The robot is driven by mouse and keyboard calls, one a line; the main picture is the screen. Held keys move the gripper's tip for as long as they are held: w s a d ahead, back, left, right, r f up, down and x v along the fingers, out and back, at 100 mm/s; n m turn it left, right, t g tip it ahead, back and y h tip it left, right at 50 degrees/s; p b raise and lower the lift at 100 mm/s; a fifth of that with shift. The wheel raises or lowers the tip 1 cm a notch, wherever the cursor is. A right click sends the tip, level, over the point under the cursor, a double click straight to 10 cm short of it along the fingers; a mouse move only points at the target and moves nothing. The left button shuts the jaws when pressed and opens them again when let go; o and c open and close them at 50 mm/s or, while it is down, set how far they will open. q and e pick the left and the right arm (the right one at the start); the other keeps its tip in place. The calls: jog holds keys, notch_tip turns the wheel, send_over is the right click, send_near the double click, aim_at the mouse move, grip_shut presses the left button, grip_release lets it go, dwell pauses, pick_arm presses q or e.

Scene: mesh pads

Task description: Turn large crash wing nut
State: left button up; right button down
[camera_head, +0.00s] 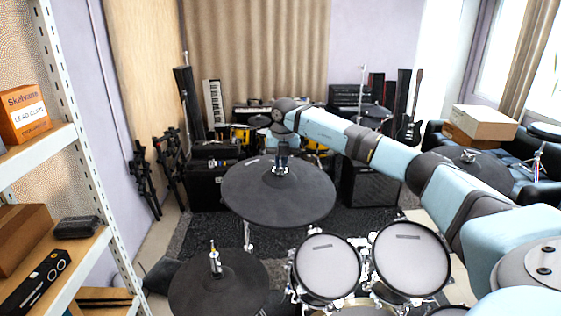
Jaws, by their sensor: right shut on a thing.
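The large crash pad (265,202) is a wide black disc on a stand in the middle of the view. Its wing nut is at the top centre of the pad, where my right gripper (282,166) points down. The right gripper is shut on the wing nut, which is mostly hidden by the fingers. My right arm reaches in from the right, above the drum pads. My left gripper is not in view.
A smaller black cymbal pad (218,284) with an upright rod stands at the front left. Two mesh drum pads, a left one (327,266) and a right one (410,258), stand below my right arm. A shelf (85,255) with boxes lines the left side.

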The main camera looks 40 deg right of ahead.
aim_at(283, 172)
jog(key=c, duration=1.2)
grip_release()
jog(key=r, duration=0.4)
jog(key=s+r+b, duration=0.1)
jog(key=r, duration=0.4)
jog(key=r+b, duration=0.1)
jog(key=r, duration=0.3)
jog(key=shift+s+a+r, duration=0.2)
jog(key=shift+s+r, duration=0.2)
jog(key=shift+f, duration=0.1)
